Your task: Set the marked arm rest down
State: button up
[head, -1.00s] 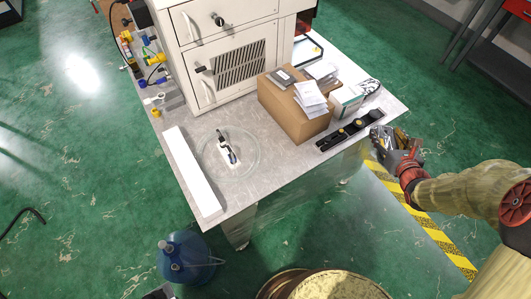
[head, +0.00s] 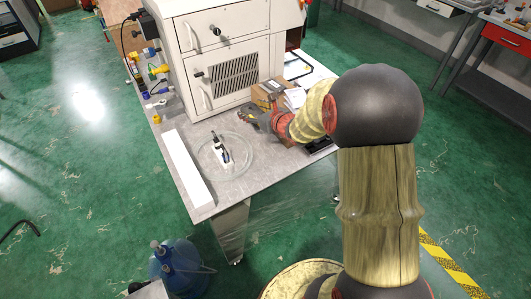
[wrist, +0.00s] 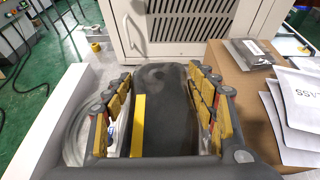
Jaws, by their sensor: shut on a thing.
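My gripper (wrist: 161,82) has its yellow-padded fingers on both sides of a long dark grey padded piece, the arm rest (wrist: 168,105). A yellow strip (wrist: 138,125) shows along its left side. In the head view my gripper (head: 252,117) is over the grey table (head: 237,190), in front of the cabinet and left of the cardboard box. The arm rest is mostly hidden there by my gripper and arm. I cannot tell whether it touches the tabletop.
A clear coil (head: 245,166) circles a small white-and-black tool (head: 221,152). A long white bar (head: 187,168) lies along the left edge. The cardboard box (wrist: 240,75) with papers stands right of my gripper, and the cabinet (head: 232,75) behind it. A dark strip (head: 318,144) lies partly behind my arm.

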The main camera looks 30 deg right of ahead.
jog(key=w+d+b, duration=0.1)
jog(key=d, duration=0.3)
jog(key=shift+m+h, duration=0.3)
jog(key=shift+w+d+f+b, duration=0.1)
jog(key=shift+f+b, duration=1.45)
jog(key=shift+f, duration=2.75)
jog(key=shift+d+f+b, duration=0.1)
jog(key=shift+f+b, duration=1.4)
jog(key=shift+f, duration=2.75)
jog(key=shift+f, duration=0.2)
jog(key=o, duration=1.4)
